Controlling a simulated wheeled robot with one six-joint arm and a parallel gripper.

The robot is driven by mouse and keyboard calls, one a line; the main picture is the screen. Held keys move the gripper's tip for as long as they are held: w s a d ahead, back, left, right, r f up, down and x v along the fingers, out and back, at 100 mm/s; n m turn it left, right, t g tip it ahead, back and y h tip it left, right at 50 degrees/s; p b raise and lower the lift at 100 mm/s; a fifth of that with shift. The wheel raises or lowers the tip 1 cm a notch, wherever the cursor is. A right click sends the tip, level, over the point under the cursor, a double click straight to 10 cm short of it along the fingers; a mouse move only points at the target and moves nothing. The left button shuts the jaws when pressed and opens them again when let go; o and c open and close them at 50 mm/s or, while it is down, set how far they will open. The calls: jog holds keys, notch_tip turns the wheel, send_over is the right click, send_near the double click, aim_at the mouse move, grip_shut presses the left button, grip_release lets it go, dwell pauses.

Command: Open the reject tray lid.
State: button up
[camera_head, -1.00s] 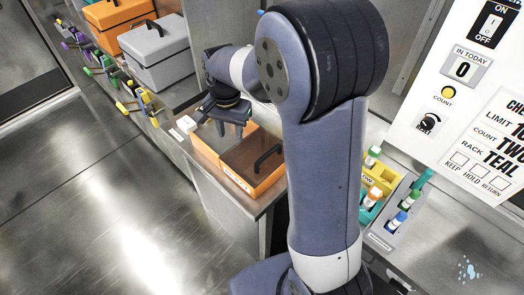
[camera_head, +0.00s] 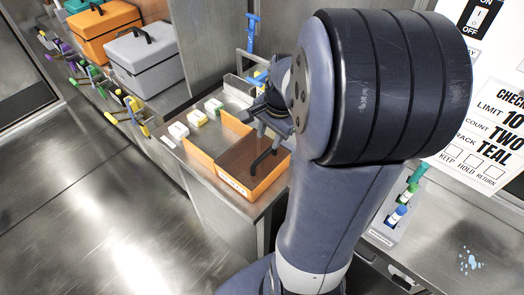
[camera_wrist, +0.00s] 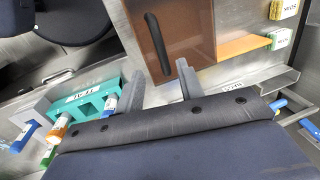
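The reject tray (camera_head: 201,158) is an orange box on the steel counter in the head view. A brown see-through lid (camera_head: 236,160) lies over its right part, with a black bar handle (camera_head: 262,162) on top. In the wrist view the lid (camera_wrist: 190,28) is at the top centre, and its handle (camera_wrist: 158,44) stands just beyond my fingertips. In the head view my gripper (camera_head: 268,120) hangs at the tray's far right side, partly hidden by my arm.
Small labelled blocks, one of them yellow (camera_head: 197,118), stand beside the tray. A teal rack (camera_wrist: 84,104) with capped tubes is at the left in the wrist view. Grey (camera_head: 146,64) and orange (camera_head: 103,32) cases stand farther left. A blue-handled tool (camera_head: 252,32) is behind.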

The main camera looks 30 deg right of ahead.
aim_at(263, 154)
jog(key=f, duration=0.2)
jog(key=w+f, duration=0.1)
jog(key=f, duration=0.4)
jog(key=shift+w+a+f, duration=0.25)
jog(key=shift+a+f, duration=0.05)
jog(key=shift+f, duration=0.1)
jog(key=shift+c, duration=0.6)
grip_shut()
